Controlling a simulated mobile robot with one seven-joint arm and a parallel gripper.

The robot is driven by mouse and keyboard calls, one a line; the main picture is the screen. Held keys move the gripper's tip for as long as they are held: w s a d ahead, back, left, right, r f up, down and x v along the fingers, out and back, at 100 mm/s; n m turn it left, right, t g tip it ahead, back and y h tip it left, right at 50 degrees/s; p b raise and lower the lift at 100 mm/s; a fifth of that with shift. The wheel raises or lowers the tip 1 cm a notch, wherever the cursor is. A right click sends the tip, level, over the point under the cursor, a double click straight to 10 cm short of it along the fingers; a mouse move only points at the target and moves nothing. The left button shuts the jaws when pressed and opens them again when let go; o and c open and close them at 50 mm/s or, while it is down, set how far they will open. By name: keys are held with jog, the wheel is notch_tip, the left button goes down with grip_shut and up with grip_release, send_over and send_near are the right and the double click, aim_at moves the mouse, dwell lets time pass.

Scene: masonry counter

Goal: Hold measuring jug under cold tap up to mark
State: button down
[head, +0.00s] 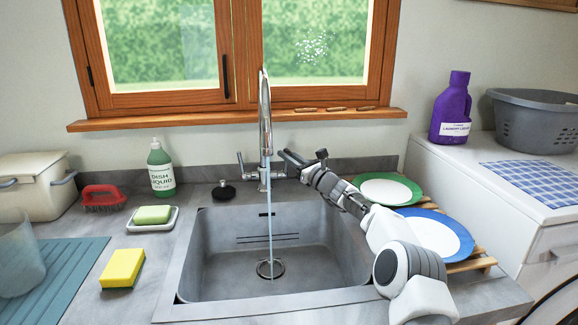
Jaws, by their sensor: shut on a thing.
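The tap (265,115) is a tall chrome spout at the back of the sink, and a thin stream of water (270,220) runs from it down to the drain. My gripper (287,158) reaches in from the right and is shut on the tap's right-hand lever, which its dark fingers mostly hide. A left-hand lever (241,160) is free. No hot or cold marking is readable. A clear jug-like vessel (20,262) stands at the left edge, partly cut off; no mark or water level can be made out on it.
The grey sink (220,255) holds no objects. A yellow sponge (122,268), soap dish (152,222), dish liquid (161,170) and red brush (102,198) stand left. Plates (440,238) on a wooden rack sit right, by my arm.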

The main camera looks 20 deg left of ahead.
jog(key=shift+s+f+y+b, duration=0.1)
jog(key=shift+s+y+b, duration=0.1)
jog(key=shift+y+b, duration=0.15)
jog(key=shift+n, duration=0.3)
jog(key=c, duration=0.9)
grip_release()
jog(key=shift+d, duration=0.1)
jog(key=shift+o, duration=0.2)
jog(key=shift+r, duration=0.4)
jog(key=d+r+p, duration=0.3)
jog(key=d+r, duration=0.7)
jog(key=d, duration=0.1)
jog(key=shift+s+d+r, duration=0.15)
jog(key=shift+s+d, duration=0.05)
jog(key=shift+d, duration=0.15)
